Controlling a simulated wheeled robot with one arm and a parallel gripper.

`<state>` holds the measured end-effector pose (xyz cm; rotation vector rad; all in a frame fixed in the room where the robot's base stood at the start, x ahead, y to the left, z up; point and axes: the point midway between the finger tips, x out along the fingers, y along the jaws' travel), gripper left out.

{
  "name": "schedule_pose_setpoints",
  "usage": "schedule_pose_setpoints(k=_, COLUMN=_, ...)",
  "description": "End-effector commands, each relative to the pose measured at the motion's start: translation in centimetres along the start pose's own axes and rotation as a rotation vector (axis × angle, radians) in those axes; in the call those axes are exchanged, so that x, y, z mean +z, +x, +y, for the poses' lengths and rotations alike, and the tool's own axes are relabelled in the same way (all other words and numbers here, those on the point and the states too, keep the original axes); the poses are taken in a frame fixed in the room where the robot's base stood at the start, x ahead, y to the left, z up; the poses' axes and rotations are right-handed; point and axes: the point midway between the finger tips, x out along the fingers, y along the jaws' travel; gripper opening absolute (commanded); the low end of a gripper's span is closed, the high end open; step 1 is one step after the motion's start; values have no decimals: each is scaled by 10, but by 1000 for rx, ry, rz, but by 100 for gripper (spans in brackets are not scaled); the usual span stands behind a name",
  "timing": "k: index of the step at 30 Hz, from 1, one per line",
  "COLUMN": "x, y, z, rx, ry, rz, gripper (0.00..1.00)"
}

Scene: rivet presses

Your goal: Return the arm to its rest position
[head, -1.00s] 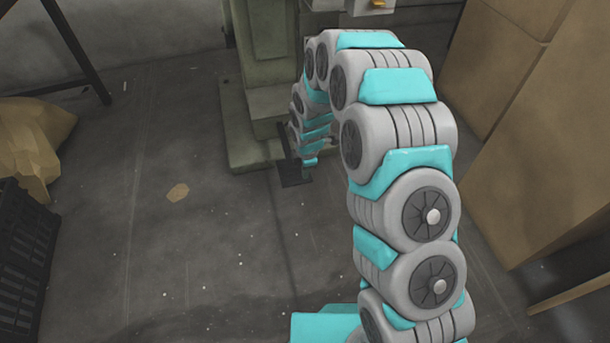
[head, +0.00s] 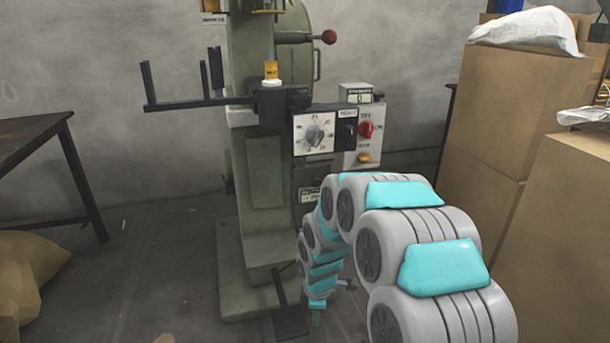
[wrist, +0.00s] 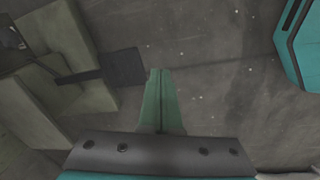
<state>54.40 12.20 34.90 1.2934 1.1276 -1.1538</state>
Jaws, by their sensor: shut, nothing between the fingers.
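My arm curves away from the lower right of the head view and bends down in front of the press. My gripper (wrist: 155,74) shows in the wrist view with its two green fingers together and nothing between them. It points over the bare floor, beside the dark foot pedal (wrist: 124,67).
The green rivet press (head: 262,180) stands ahead, with a control panel (head: 314,133) and a bracket arm (head: 190,104). Cardboard boxes (head: 510,110) are stacked at right. A dark table (head: 35,130) and a brown sack (head: 25,275) are at left.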

Motion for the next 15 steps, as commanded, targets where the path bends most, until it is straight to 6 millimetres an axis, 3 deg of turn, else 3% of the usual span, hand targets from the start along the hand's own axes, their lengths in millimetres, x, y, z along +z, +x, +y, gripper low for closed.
schedule_pose_setpoints(k=1, x=9, y=-22, z=-7, rx=-4, ry=62, rz=-4, gripper=0)
schedule_pose_setpoints(k=6, x=36, y=-78, z=-39, rx=-35, ry=281, rz=-27, gripper=0)
schedule_pose_setpoints(k=15, x=80, y=-163, z=-114, rx=-85, ry=669, rz=-78, gripper=0)
